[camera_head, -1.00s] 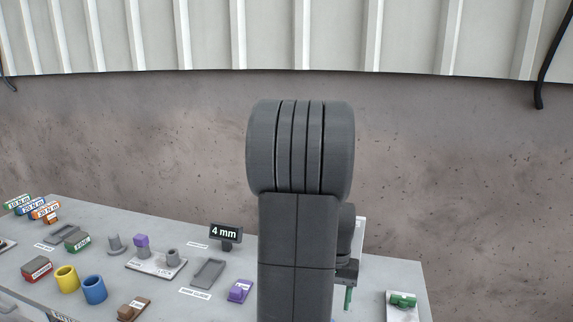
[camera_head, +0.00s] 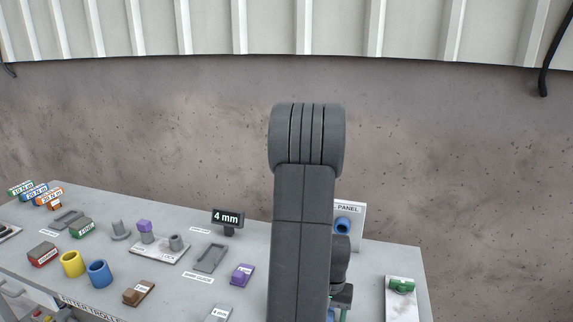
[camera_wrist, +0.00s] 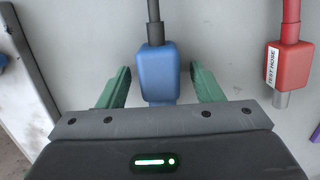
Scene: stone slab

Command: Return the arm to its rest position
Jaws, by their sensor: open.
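My gripper (camera_wrist: 162,88) shows in the wrist view with its two green fingers spread apart. A blue block-shaped connector (camera_wrist: 157,70) on a dark hose lies between the fingers, with a gap visible on each side. In the head view my arm stands upright in front of the slab and hides most of the gripper; only a little of its end (camera_head: 342,297) shows at the arm's lower right.
A red test hose (camera_wrist: 289,60) lies right of the gripper. On the slab (camera_head: 190,300) stand a 4 mm display (camera_head: 227,220), a white panel (camera_head: 352,212) with a blue fitting, yellow (camera_head: 72,263) and blue (camera_head: 98,273) cups, and a green part (camera_head: 401,285) on a plate.

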